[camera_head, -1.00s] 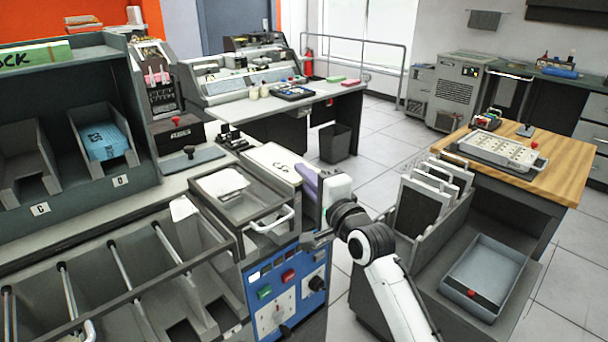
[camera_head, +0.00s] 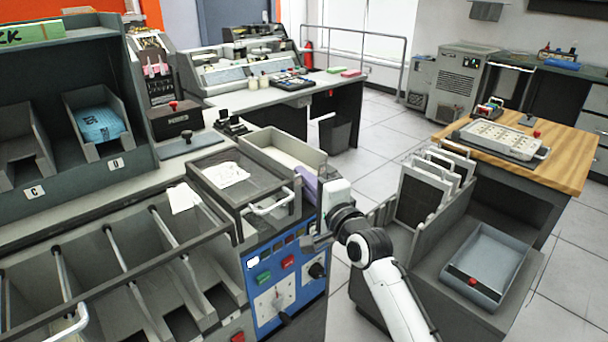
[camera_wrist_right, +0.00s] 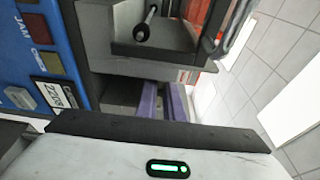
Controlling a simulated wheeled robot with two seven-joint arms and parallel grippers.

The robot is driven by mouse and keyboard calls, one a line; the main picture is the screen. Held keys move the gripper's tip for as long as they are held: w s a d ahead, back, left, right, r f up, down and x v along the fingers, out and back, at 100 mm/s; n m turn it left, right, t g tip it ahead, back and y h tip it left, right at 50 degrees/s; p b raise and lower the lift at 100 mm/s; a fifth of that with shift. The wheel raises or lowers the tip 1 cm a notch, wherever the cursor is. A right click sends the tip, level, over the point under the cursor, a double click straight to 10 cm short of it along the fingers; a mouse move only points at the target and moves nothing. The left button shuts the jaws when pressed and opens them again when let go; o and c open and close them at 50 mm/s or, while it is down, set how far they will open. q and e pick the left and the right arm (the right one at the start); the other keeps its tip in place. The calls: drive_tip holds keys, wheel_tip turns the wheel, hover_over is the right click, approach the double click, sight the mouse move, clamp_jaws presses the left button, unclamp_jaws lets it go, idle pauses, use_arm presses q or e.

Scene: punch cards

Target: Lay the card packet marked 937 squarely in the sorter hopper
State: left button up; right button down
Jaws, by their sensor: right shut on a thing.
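The sorter hopper (camera_head: 311,157) is the open grey trough at the top right of the blue-panelled machine. A pale, cream flat surface (camera_head: 282,150) shows low between its walls, probably the packet's top; no 937 mark is readable. My right gripper (camera_head: 304,182), with purple fingers, is at the hopper's near right end. Its fingers also show in the right wrist view (camera_wrist_right: 165,100), close together. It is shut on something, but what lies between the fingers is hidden. My left gripper is not in view.
A dark-framed tray with a crumpled white sheet (camera_head: 228,174) and a curved handle (camera_head: 270,203) stand left of the hopper. A blue packet (camera_head: 99,124) lies in pocket D. The blue control panel (camera_head: 285,270) is below; a grey bin with upright racks (camera_head: 430,190) stands right.

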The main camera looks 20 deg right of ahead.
sight(304, 207)
drive_tip(key=shift+f+b, duration=0.95)
drive_tip(key=shift+f, duration=1.05)
drive_tip(key=c, duration=1.8)
unclamp_jaws()
drive_tip(key=shift+f, duration=0.1)
drive_tip(key=s, duration=0.7)
drive_tip(key=s+d, duration=0.1)
drive_tip(key=s, duration=0.2)
drive_tip(key=shift+s, duration=0.15)
